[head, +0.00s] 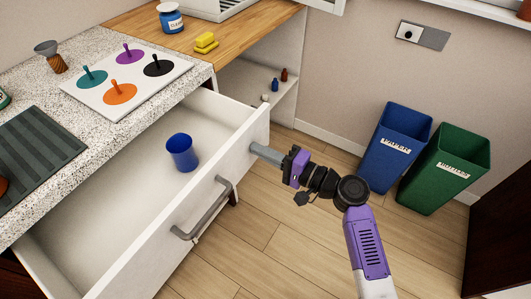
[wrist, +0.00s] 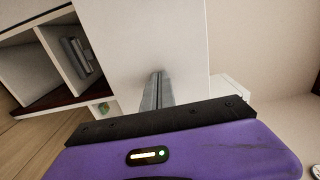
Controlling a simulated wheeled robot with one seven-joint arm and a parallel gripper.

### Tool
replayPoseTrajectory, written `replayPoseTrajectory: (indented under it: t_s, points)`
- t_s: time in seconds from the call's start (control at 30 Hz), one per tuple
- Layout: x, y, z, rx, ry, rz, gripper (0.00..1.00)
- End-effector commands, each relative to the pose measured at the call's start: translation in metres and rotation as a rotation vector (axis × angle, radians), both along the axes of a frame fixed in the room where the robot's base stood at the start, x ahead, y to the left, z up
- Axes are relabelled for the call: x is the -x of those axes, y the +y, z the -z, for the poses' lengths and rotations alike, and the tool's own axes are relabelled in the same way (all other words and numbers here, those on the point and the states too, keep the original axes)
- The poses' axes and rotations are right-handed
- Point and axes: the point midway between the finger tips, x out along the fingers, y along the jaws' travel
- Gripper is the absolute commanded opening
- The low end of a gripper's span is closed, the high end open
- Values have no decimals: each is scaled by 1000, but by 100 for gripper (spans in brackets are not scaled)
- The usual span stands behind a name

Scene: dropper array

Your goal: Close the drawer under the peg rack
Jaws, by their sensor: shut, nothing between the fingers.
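The drawer (head: 222,150) stands pulled well out below the counter, with its grey bar handle (head: 205,210) on the front. A blue cup (head: 182,152) stands inside it. The white board with coloured discs and upright pegs (head: 120,80), which looks like the peg rack, lies on the counter above. My gripper (head: 254,149) is shut and empty, its fingertips at the outer face of the drawer front, right of the handle. They look touching or very near. In the wrist view, the shut fingers (wrist: 157,85) point at a plain white panel (wrist: 140,35).
Blue (head: 396,148) and green (head: 446,168) bins stand on the floor at right. A shelf with small bottles (head: 272,90) is behind the drawer. A blue jar (head: 171,20) and yellow sponges (head: 206,43) sit on the wooden counter. Floor before the drawer is clear.

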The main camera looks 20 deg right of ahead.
Motion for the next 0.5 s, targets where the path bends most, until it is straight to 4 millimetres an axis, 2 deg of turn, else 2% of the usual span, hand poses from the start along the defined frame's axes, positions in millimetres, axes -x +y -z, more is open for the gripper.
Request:
replayPoseTrajectory:
  t_s: [0.17,0.5]
  points:
    - [-29,21,2,2,-3,-5,0]
    - [-106,73,3,2,-5,-5,0]
